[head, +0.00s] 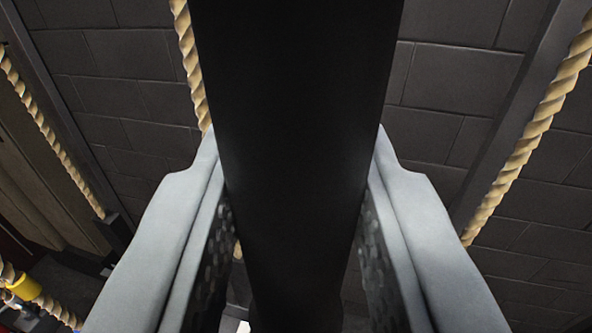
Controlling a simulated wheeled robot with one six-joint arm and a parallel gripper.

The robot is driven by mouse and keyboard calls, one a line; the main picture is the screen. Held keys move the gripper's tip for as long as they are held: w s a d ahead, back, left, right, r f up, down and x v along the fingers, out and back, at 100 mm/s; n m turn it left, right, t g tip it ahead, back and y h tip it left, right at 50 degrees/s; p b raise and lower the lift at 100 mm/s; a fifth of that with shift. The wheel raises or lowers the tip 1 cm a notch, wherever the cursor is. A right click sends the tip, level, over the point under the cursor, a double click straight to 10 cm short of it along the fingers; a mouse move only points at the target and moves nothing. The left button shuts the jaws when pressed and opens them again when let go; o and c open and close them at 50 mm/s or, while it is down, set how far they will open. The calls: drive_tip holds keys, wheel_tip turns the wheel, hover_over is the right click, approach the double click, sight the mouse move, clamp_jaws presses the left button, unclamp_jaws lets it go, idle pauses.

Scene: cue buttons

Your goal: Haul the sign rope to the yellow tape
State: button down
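My gripper (297,150) has its two pale grey fingers wide apart. A broad dark bar (295,100) runs down between them; I cannot tell whether the fingers touch it. No rope is held between the fingers. A tan twisted rope (192,65) hangs just left of the bar and passes behind the left finger. Another rope (530,135) hangs at the right, and a third (48,130) at the left. A yellow band (24,288), apparently tape, is around a rope at the lower left corner. I cannot tell which rope is the sign rope.
A dark block wall (455,75) fills the background. A dark upright beam (515,110) stands beside the right rope. A black bracket (115,236) sits below the left rope's lower end. Brown boards (35,195) show at the far left.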

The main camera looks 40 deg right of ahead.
wheel_tip(320, 180, down, 34)
drive_tip(key=shift+r, duration=0.1)
idle(0.3)
drive_tip(key=c, duration=1.1)
unclamp_jaws()
drive_tip(key=shift+c, duration=0.2)
drive_tip(key=v, duration=1.7)
drive_tip(key=shift+s, duration=0.2)
drive_tip(key=shift+a, duration=0.15)
